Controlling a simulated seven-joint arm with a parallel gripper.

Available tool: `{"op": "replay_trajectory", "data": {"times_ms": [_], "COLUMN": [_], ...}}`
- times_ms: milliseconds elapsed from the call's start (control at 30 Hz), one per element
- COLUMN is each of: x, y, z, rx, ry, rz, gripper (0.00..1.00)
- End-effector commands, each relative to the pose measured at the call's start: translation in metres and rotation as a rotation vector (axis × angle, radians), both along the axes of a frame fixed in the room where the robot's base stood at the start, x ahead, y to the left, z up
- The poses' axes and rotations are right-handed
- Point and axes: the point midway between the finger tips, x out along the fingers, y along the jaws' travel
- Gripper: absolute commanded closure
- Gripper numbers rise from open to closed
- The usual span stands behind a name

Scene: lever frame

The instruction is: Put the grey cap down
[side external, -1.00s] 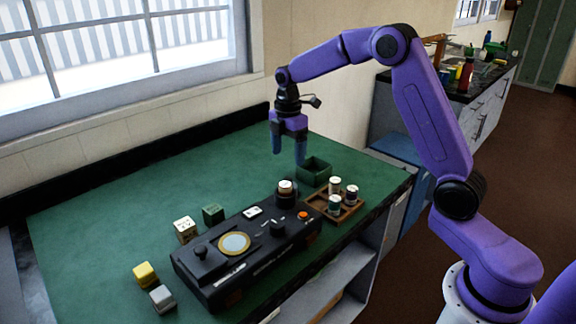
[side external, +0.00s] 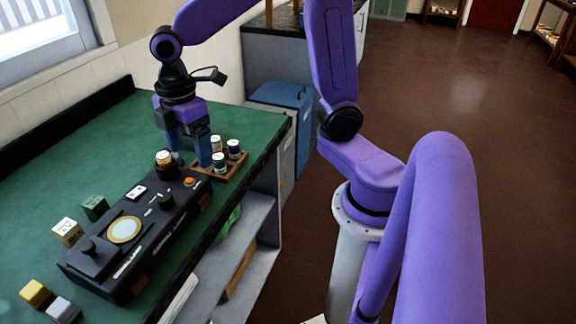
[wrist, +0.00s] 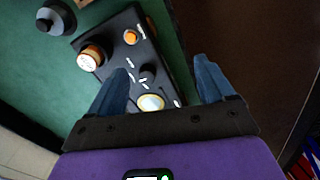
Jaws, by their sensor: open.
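A dark grey round cap with a raised knob (wrist: 56,17) lies flat on the green mat at the upper left of the wrist view. It is apart from my fingers there. In the side view a small dark shape (side external: 179,157) beside my nearer-left finger may be this cap, mostly hidden. My gripper (side external: 188,163) is low over the far end of the black device, pointing down. In the wrist view my gripper (wrist: 162,66) has its blue fingers wide apart, with nothing held between them.
The black device (side external: 140,262) carries a white-topped cylinder (side external: 165,158), an orange button (side external: 190,182) and a gold disc (side external: 125,230). A wooden tray (side external: 238,178) with several small jars stands close to my right finger. Several cubes lie at the lower left.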

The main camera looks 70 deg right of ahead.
Motion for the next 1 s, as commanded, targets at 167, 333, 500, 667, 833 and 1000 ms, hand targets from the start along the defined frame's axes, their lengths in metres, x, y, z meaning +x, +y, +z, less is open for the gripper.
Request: {"op": "replay_trajectory", "data": {"times_ms": [167,333,500,667,833,1000], "x": [-0.076,-0.139,-0.179,-0.194,-0.195,-0.195], "y": [0.002,-0.010,-0.025,-0.033,-0.033,-0.033], "z": [-0.002,-0.009,-0.018,-0.022,-0.022,-0.022], "rx": [0.008,0.016,0.020,0.022,0.022,0.022], "ry": [-0.002,-0.001,0.002,0.004,0.004,0.004], "rz": [-0.073,-0.149,-0.205,-0.231,-0.236,-0.235], "gripper": [0.18,0.18,0.18,0.18,0.18,0.18]}}
